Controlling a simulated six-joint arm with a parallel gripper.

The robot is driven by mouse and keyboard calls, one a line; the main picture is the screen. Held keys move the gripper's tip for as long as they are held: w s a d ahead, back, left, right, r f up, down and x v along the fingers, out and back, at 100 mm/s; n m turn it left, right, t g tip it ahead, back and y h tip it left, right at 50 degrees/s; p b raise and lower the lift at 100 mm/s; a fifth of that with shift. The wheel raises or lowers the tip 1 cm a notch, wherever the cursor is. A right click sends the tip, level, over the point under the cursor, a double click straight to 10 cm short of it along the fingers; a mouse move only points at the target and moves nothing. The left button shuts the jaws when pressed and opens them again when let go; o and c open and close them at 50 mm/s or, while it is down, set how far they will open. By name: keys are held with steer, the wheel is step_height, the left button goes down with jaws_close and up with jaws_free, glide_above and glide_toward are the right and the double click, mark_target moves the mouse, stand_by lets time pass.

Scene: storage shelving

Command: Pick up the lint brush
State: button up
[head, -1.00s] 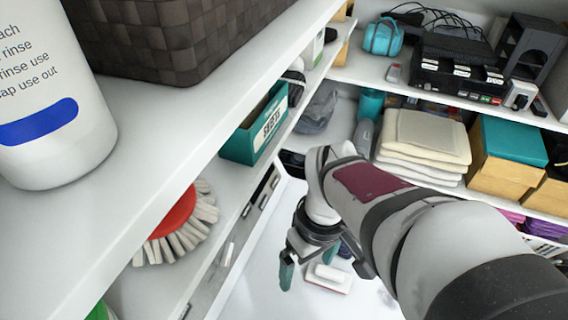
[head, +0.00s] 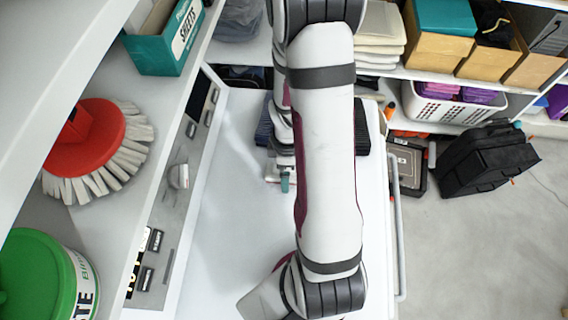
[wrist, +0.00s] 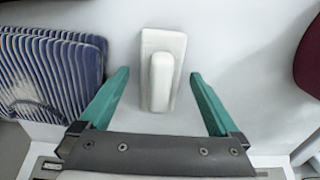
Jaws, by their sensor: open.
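A white, flat-based brush with a raised rounded handle, which looks like the lint brush (wrist: 162,72), lies on the white surface in the wrist view. My gripper (wrist: 160,76) is open, with its two teal fingers on either side of the brush in that view. Nothing is between the fingers that they touch. The gap in height between fingertips and brush is hard to tell. In the head view my arm covers most of the gripper; a teal fingertip (head: 285,182) and a white edge of the brush (head: 271,173) show beside it.
A blue ridged object (wrist: 50,75) lies left of the brush, and a dark maroon object (wrist: 309,60) is at the right edge. In the head view, a red round brush (head: 85,135), a green-lidded tub (head: 35,275) and a teal box (head: 165,45) stand on the left shelves.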

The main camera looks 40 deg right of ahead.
steer(key=shift+f, duration=0.45)
steer(key=c, duration=1.5)
steer(key=shift+r, duration=0.6)
step_height(320, 180, up, 3)
steer(key=shift+r, duration=0.1)
steer(key=s+d+r, duration=0.2)
steer(key=s, duration=0.1)
steer(key=s+d+r, duration=0.1)
steer(key=s+r, duration=0.1)
steer(key=s, duration=0.1)
steer(key=s+d+r, duration=0.2)
steer(key=s, duration=0.2)
steer(key=shift+s+d+r, duration=0.1)
steer(key=shift+d+r, duration=0.25)
